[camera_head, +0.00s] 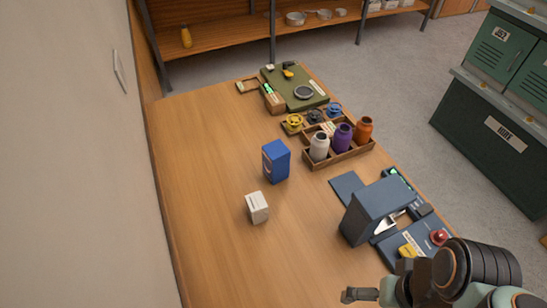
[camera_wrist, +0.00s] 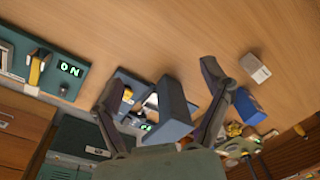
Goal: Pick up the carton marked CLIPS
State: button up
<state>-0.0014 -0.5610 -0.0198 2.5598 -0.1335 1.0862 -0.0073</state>
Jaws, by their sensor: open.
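A small white carton (camera_head: 257,207) stands on the wooden table left of centre in the head view; its dark lettering is too small to read. It also shows at the upper right of the wrist view (camera_wrist: 257,69). A taller blue carton (camera_head: 276,161) with a pale label stands just behind it, and shows in the wrist view (camera_wrist: 248,106). I cannot read CLIPS on either carton. My gripper (camera_wrist: 158,80) is open and empty, its fingers wide apart. In the head view it is at the bottom right (camera_head: 382,291), in front of and right of both cartons, apart from them.
A dark blue-grey upright device (camera_head: 378,209) stands near my gripper, beside a panel with a red button (camera_head: 438,237). A wooden crate (camera_head: 340,154) holds white, purple and orange bottles. A green mat (camera_head: 305,101) lies at the far end. The table's left and front area is clear.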

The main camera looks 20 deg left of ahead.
jog(key=w+r+t, duration=0.4)
jog(key=w+t, duration=0.1)
jog(key=w, duration=0.7)
jog(key=w+a+f+n+t+y, duration=0.2)
jog(key=w+a+n, duration=0.1)
jog(key=w+a, duration=0.6)
jog(key=n+g, duration=0.2)
jog(key=n, duration=0.1)
send_over(257, 204)
jog(key=w+d, duration=0.5)
jog(key=w, duration=0.1)
notch_tip(257, 204, down, 11)
jog(key=s+a+f, duration=0.1)
jog(key=s+f, duration=0.1)
jog(key=f, duration=0.1)
jog(key=s+a+f+n+g, duration=0.1)
jog(key=s+f, duration=0.1)
jog(key=s+a+f+g, duration=0.1)
jog(key=s+a+f, duration=0.1)
jog(key=f, duration=0.1)
jog(key=shift+s+f+n, duration=0.1)
jog(key=shift+f+n, duration=0.2)
jog(key=shift+s+a+f, duration=0.1)
jog(key=shift+a+f, duration=0.1)
jog(key=shift+a, duration=0.1)
jog(key=x, duration=0.6)
jog(key=shift+a+f, duration=0.1)
jog(key=shift+f, duration=0.05)
jog(key=shift+c, duration=0.3)
